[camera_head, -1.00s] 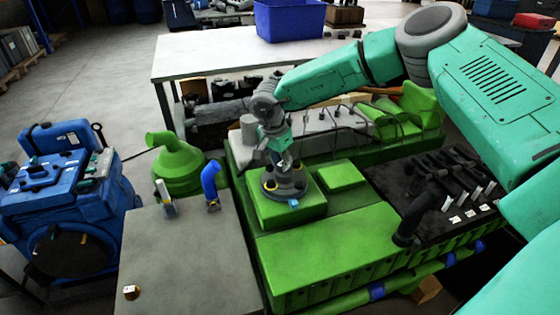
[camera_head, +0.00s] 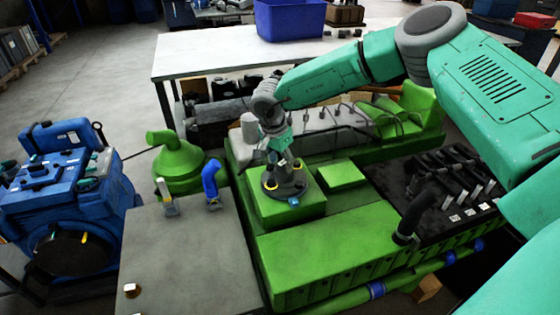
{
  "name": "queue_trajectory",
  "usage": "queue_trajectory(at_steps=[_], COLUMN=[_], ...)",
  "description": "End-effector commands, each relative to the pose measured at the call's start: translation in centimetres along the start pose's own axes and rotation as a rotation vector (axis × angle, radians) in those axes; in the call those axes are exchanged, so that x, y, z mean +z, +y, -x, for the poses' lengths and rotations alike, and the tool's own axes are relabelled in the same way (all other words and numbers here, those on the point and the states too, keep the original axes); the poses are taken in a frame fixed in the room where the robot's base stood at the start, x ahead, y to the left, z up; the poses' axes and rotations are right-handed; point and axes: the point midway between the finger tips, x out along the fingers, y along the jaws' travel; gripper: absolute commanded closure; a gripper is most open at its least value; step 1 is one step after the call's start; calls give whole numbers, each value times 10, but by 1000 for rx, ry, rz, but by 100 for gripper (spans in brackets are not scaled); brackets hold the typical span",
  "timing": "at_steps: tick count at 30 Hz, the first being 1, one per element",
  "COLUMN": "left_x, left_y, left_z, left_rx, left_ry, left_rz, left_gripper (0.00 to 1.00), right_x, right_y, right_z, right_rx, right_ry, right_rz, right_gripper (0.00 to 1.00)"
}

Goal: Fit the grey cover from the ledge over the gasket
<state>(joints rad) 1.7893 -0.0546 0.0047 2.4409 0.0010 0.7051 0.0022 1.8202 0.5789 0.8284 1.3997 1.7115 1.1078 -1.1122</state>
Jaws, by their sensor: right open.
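A dark grey round cover (camera_head: 287,188) lies on top of the square green block (camera_head: 262,212) in the middle of the head view. It looks flat on the block, with small yellow-ringed spots near its rim and a blue piece (camera_head: 294,202) at its front edge. No gasket can be made out; anything under the cover is hidden. My right gripper (camera_head: 280,165) points down just above the cover, with its jaws open. Whether its fingertips touch the cover cannot be told. My left gripper is out of view.
A grey cylinder (camera_head: 250,130) stands just behind-left of the gripper. A low green box (camera_head: 342,175) sits to its right. A black rack (camera_head: 445,190) is at right.

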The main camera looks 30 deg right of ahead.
Motion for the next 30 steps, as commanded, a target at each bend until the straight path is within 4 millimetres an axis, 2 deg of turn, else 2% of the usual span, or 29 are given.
queue_trajectory(at_steps=[5,15,21,25,30], left_x=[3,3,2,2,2], left_y=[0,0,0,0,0], left_z=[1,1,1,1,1], left_rx=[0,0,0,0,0], left_ry=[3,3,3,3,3], left_rz=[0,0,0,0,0], left_gripper=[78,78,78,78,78], right_x=[0,-1,-1,-1,-1], right_y=[0,-1,-2,-1,-1], right_z=[9,78,108,118,120], right_rx=[-1,-5,-3,-2,-1], right_ry=[0,1,0,-1,-1], right_rz=[0,0,0,-1,0], right_gripper=[56,56,56,56,56])
